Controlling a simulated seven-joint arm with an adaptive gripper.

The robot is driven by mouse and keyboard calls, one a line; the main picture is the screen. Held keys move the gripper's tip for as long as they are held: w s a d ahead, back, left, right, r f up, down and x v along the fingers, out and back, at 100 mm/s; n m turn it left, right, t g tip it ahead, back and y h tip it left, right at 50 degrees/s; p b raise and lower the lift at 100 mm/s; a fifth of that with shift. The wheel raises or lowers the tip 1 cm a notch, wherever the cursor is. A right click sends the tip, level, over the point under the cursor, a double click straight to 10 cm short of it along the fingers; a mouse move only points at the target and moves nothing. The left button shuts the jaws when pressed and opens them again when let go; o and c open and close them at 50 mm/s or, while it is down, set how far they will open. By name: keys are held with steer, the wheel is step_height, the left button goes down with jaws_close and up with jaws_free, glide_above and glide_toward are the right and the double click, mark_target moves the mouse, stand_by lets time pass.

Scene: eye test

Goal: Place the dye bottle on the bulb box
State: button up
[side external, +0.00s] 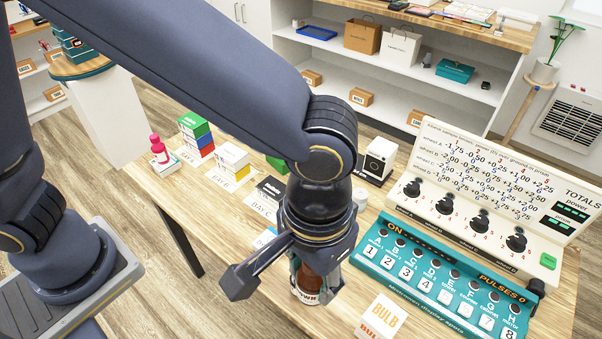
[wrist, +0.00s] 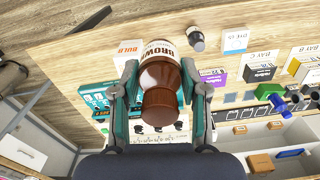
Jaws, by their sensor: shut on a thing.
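The dye bottle, brown with a white label reading BROWN, shows in the wrist view (wrist: 160,72) between the teal fingers of my gripper (wrist: 160,88). In the side external view the bottle (side external: 307,292) is partly hidden by my gripper (side external: 314,276), which is shut on it. The bottle is roughly upright; I cannot tell whether its base touches the table. The bulb box (side external: 382,318), white with orange BULB lettering, is at the bottom of the side view, to the right of the bottle and apart from it. It also shows in the wrist view (wrist: 127,50), left of the bottle.
A teal button console (side external: 440,280) and a cream knob panel (side external: 490,195) stand to the right. A pink bottle (side external: 159,152), stacked colored boxes (side external: 196,135) and a white-yellow box stack (side external: 231,160) stand at the table's left. A white device (side external: 378,160) is behind my gripper.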

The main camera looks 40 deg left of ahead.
steer(key=w+d+f, duration=0.4)
steer(key=d+f, duration=0.1)
steer(key=w+d+f, duration=0.4)
steer(key=w+d, duration=0.1)
steer(key=shift+w+f, duration=0.15)
steer(key=shift+f, duration=0.2)
steer(key=shift+w+f, duration=0.1)
steer(key=shift+f, duration=1.55)
steer(key=shift+f, duration=0.1)
steer(key=o, duration=1.2)
